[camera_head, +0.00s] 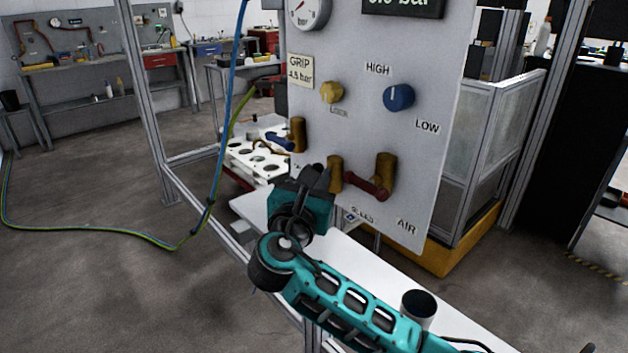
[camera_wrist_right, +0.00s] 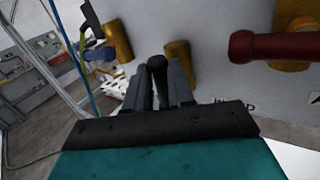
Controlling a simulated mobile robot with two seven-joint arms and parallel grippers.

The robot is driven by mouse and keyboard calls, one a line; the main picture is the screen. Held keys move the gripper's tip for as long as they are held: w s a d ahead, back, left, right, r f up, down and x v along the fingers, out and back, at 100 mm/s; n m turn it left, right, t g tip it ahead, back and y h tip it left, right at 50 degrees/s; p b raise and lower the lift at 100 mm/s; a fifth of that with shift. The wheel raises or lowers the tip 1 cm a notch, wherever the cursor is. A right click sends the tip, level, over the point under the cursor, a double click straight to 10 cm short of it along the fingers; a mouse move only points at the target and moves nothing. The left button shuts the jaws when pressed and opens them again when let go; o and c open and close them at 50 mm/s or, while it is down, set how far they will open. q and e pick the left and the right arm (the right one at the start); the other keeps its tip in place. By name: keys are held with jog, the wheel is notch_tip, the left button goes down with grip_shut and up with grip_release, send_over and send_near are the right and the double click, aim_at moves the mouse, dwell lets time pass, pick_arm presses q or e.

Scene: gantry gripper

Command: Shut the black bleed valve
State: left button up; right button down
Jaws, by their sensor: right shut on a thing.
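The black bleed valve has a brass body (camera_head: 335,172) low on the grey panel, above the BLEED label; its body also shows in the right wrist view (camera_wrist_right: 180,62). Its black handle (camera_wrist_right: 157,64) stands between my right gripper's fingers, with the rounded end showing at their tips. My right gripper (camera_head: 317,178) is shut on this handle, in front of the panel, and also fills the middle of the right wrist view (camera_wrist_right: 163,88). In the head view the fingers hide most of the handle. My left gripper is not in view.
A red-handled valve (camera_head: 368,186) sits close to the right, near the AIR label. A blue-handled valve (camera_head: 280,141) is to the upper left. A yellow knob (camera_head: 332,92) and blue knob (camera_head: 398,97) are above. A blue hose (camera_head: 233,80) hangs left of the panel.

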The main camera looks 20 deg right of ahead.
pick_arm(q)
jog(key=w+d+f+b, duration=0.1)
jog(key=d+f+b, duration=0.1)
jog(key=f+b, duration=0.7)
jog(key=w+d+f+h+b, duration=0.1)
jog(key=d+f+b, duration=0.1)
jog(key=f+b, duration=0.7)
jog(key=b, duration=0.7)
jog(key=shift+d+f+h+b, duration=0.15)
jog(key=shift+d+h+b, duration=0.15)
pick_arm(e)
jog(key=f+m+g+h, duration=0.1)
jog(key=m+g+h, duration=0.1)
jog(key=m+h, duration=0.2)
jog(key=m+g+h, duration=0.2)
jog(key=m+h, duration=0.2)
jog(key=m, duration=0.7)
jog(key=f+m+g+h, duration=0.1)
jog(key=m+g+h, duration=0.1)
jog(key=m, duration=0.6)
jog(key=shift+s+d+f+h, duration=0.1)
jog(key=shift+s+f+h, duration=0.3)
jog(key=shift+h, duration=0.5)
jog(key=shift+m+g, duration=0.4)
jog(key=shift+g, duration=0.1)
jog(key=c, duration=1.1)
grip_release()
